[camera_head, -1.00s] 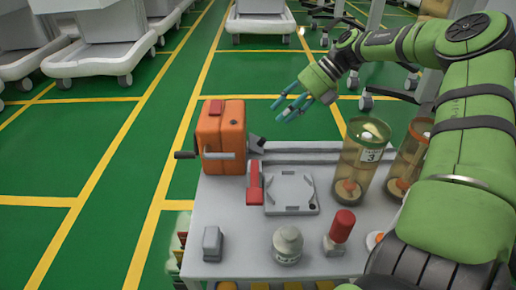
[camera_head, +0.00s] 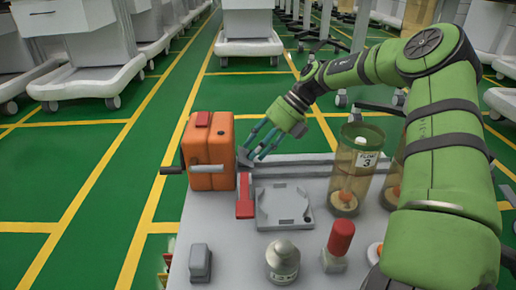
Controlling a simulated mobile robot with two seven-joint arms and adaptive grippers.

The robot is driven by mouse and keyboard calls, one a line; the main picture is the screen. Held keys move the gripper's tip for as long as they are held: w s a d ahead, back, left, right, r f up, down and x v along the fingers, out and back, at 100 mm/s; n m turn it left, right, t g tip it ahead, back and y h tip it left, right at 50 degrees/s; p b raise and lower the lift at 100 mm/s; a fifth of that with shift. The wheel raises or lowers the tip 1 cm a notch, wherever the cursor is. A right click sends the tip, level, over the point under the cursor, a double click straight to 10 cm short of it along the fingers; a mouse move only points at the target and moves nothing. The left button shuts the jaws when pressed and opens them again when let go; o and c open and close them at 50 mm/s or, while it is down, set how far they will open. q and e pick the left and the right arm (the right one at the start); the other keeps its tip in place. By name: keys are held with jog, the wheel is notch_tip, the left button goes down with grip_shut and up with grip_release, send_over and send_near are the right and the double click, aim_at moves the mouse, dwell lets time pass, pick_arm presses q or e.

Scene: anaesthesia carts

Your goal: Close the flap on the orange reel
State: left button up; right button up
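The orange reel (camera_head: 208,140) is a box-like unit at the left back corner of the grey cart top, with a crank handle on its front and a red patch on top. A small dark grey flap (camera_head: 243,157) sticks out from its right side, partly behind my fingers. My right gripper (camera_head: 252,156) comes in from the right with its teal fingers spread apart and nothing between them. Its fingertips are right beside the flap; I cannot tell whether they touch it. My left gripper is not in view.
Green floor lies open to the left.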

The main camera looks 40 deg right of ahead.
grip_shut()
jog(key=shift+f+t+y+b, duration=0.7)
jog(key=shift+t+y+b, duration=0.1)
jog(key=shift+y+b, duration=0.2)
jog(key=shift+d, duration=0.1)
jog(key=shift+r, duration=0.1)
jog(key=shift+o, duration=1.2)
grip_release()
